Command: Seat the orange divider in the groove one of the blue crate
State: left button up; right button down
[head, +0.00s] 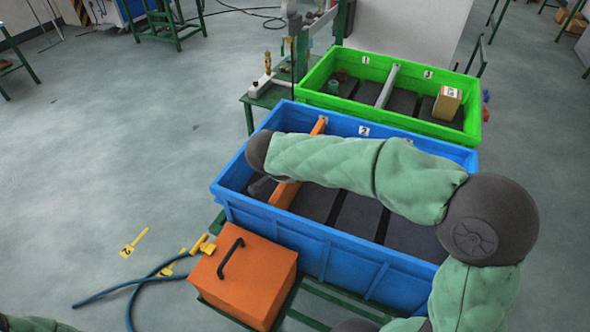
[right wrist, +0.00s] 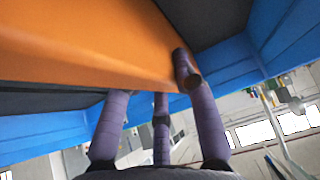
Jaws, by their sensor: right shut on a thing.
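The blue crate (head: 345,253) stands in the middle of the head view, with number tags on its far wall and dark groove strips across its floor. The orange divider (head: 286,194) stands crosswise inside its left part, near the leftmost tag. My right arm reaches over the crate and hides the divider's middle. In the right wrist view the orange divider (right wrist: 80,38) fills the upper left, and my right gripper (right wrist: 155,93) is shut on its edge, with fingers on both sides. The divider's lower edge and groove one are hidden, so I cannot tell if it sits in the groove. My left gripper is out of view.
A green crate (head: 402,122) behind holds a grey divider (head: 388,86), a cardboard box (head: 447,103) and small parts. An orange box (head: 243,281) with a black handle stands in front of the blue crate. A blue hose (head: 131,287) lies left; the left floor is mostly clear.

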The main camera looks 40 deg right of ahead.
jog(key=c, duration=0.9)
grip_release()
jog(key=v, duration=1.2)
